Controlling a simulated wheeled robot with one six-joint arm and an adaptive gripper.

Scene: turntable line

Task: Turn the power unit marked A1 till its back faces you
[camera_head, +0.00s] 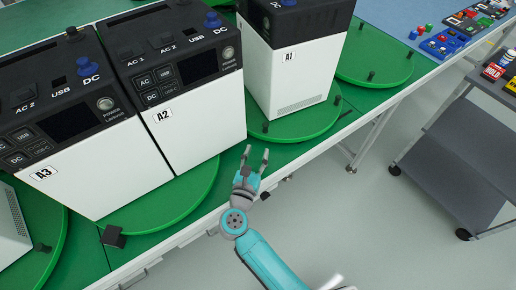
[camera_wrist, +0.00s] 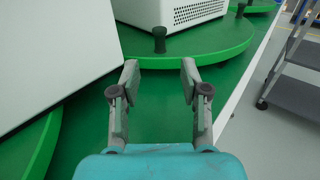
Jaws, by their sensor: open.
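The power unit marked A1 (camera_head: 300,75) is a white box with a black top. It stands on a round green turntable (camera_head: 310,127) and is turned at an angle, with a plain white side bearing the A1 label and a vent grille toward me. Its lower part also shows in the wrist view (camera_wrist: 204,12), above a dark peg (camera_wrist: 159,40) on the turntable's rim (camera_wrist: 222,50). My gripper (camera_head: 257,152) is open and empty, just short of this turntable at the table's front edge. In the wrist view its fingers (camera_wrist: 160,72) are spread on either side below the peg.
Units A2 (camera_head: 195,120) and A3 (camera_head: 100,175) stand on turntables to the left, control panels showing. An empty turntable (camera_head: 378,62) lies right of A1. A grey cart (camera_head: 455,150) stands at the right, with free floor between it and the table.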

